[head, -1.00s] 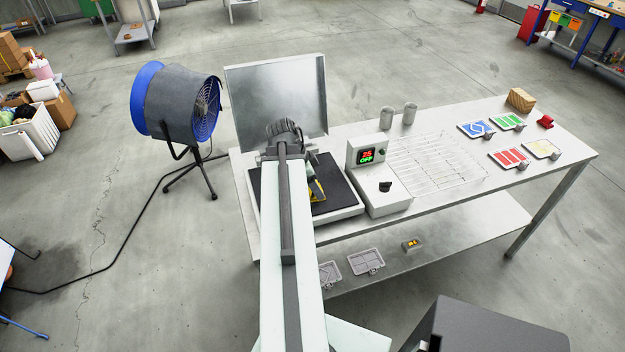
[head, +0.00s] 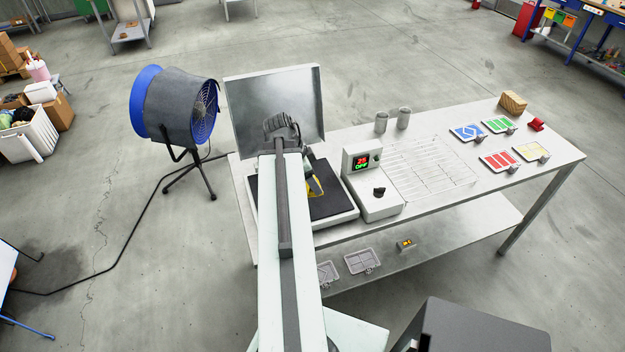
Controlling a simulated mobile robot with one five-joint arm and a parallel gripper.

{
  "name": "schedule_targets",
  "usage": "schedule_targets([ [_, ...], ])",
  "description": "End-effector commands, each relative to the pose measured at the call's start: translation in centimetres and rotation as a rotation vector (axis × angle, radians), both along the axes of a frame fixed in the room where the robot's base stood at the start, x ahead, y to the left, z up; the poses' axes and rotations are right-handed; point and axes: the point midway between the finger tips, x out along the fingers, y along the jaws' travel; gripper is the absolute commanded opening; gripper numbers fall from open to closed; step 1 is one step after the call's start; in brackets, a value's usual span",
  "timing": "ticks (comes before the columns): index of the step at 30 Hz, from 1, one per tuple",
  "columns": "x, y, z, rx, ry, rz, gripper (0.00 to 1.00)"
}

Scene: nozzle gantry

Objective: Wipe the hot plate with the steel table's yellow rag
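The hot plate (head: 334,203) is a flat black surface in a pale frame at the left end of the steel table (head: 432,193). My arm crosses over it and hides its middle and part of its left side. A yellow rag (head: 316,188) shows in part at the right edge of my arm, over the black surface. My gripper (head: 312,175) is at the rag, low over the plate. Its fingers are mostly hidden behind my arm, so their grip on the rag cannot be made out.
A control box (head: 370,185) with a lit display adjoins the plate on the right. An upright metal panel (head: 290,85) stands behind it. A wire rack (head: 430,163), two metal cylinders (head: 392,120) and coloured cards (head: 498,160) lie further right. A blue fan (head: 175,105) stands left.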

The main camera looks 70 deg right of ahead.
Motion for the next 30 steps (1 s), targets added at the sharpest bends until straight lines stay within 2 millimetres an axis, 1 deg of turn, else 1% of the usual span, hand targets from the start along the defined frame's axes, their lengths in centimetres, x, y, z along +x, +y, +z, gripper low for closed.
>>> schedule_targets([
  [8,0.0,0.0,0.1,0.0,0.0,0.0,0.27],
  [11,0.0,0.0,0.9,0.0,0.0,0.0,0.27],
  [15,0.0,0.0,2.6,0.0,0.0,0.0,0.27],
  [18,0.0,0.0,3.2,0.0,0.0,0.0,0.27],
  [26,0.0,0.0,2.8,0.0,0.0,0.0,0.27],
  [28,0.0,0.0,2.1,0.0,0.0,0.0,0.27],
  [30,0.0,0.0,0.6,0.0,0.0,0.0,0.27],
])
